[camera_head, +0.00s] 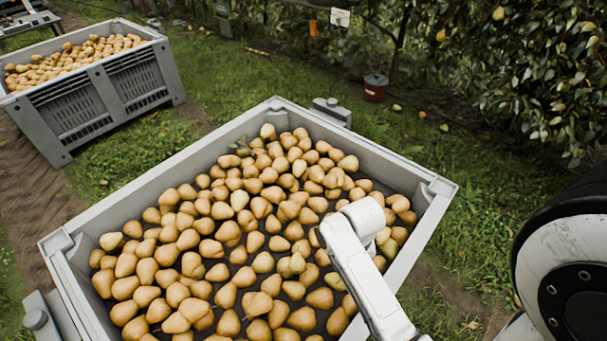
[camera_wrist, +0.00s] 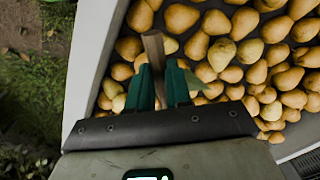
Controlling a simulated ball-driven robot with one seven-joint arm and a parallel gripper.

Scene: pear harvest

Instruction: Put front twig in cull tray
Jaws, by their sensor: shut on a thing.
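In the wrist view my gripper (camera_wrist: 160,84) has its green fingers shut on a brown twig (camera_wrist: 153,46). The twig's stem sticks out beyond the fingertips, and small green leaves show beside the right finger. The gripper is over the pears, near a wall of the grey bin (camera_wrist: 91,55). In the head view my white arm reaches over the right side of the bin (camera_head: 150,188), and it hides the fingers and the held twig. Another leafy sprig (camera_head: 241,148) lies on the pears near the back of the bin. I cannot make out a cull tray.
The bin is full of yellow-brown pears (camera_head: 229,233), with dark gaps between some. A second pear-filled bin (camera_head: 120,82) stands at the back left. A red bucket (camera_head: 375,88) stands on the grass behind. Pear trees (camera_head: 500,70) line the back right.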

